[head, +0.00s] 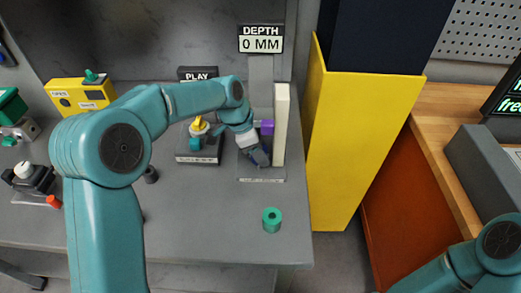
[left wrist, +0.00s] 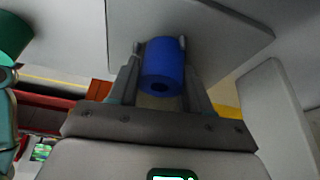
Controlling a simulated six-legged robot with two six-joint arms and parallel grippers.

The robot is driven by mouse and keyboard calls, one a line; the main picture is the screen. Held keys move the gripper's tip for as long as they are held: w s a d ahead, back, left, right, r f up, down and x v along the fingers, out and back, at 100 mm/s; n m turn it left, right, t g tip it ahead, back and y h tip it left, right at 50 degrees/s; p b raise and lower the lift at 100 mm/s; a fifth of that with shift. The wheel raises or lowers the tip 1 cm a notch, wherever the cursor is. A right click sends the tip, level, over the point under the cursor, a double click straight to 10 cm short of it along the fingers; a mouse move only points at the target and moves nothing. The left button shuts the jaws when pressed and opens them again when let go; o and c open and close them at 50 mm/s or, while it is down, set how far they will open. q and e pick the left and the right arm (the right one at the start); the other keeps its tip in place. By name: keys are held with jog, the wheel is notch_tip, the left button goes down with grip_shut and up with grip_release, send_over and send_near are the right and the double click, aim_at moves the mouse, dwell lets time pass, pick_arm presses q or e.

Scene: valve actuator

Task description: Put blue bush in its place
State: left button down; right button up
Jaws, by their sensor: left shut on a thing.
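The blue bush (left wrist: 162,65) is a short cylinder with a hole in its end. In the left wrist view it sits between the two fingers of my left gripper (left wrist: 160,75), which is shut on it. In the head view my left gripper (head: 260,158) points down over the base of the depth station, and I cannot make out the blue bush there. The depth station (head: 262,180) has a tall pale upright (head: 281,125), a purple part (head: 267,128) and a sign reading 0 MM (head: 261,44). My right gripper is out of view.
A green ring-shaped bush (head: 272,219) stands on the grey bench near its front edge. The PLAY station (head: 197,158) with yellow and teal parts is left of the depth station. A yellow box (head: 88,95) sits at the back left. A tall yellow cabinet (head: 360,140) stands right of the bench.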

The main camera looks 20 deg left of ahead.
pick_arm(q)
jog(key=c, duration=0.5)
grip_release()
jog(key=shift+s, duration=0.1)
jog(key=shift+s+d+r, duration=0.1)
jog(key=v, duration=1.2)
jog(key=shift+r, duration=0.1)
